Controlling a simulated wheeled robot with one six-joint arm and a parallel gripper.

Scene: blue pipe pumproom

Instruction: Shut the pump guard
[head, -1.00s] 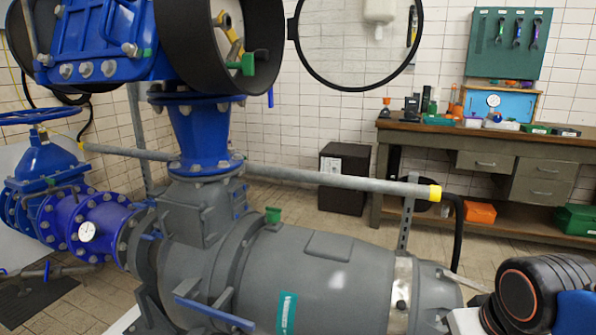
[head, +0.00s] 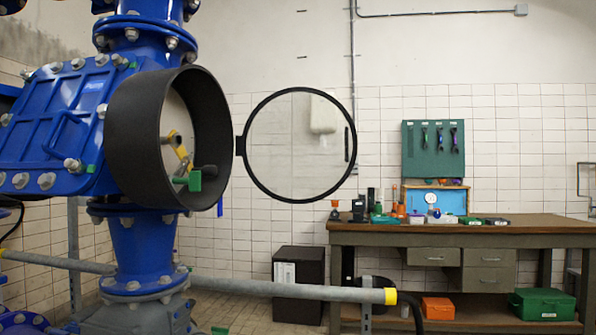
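The pump guard (head: 298,145) is a round clear disc with a black rim. It stands swung open to the right of the black round housing (head: 135,140), joined to it by a hinge at the housing's right edge. A small dark handle (head: 347,144) sits at the guard's far right edge. Inside the open housing I see a yellow part (head: 178,148) and a green part (head: 193,181). My gripper is not in view.
A grey pipe with a yellow end (head: 388,296) runs across the front below the guard. A workbench (head: 450,228) with tools stands at the right. A black cabinet (head: 299,283) stands on the floor by the wall. Blue pipework (head: 137,247) fills the left.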

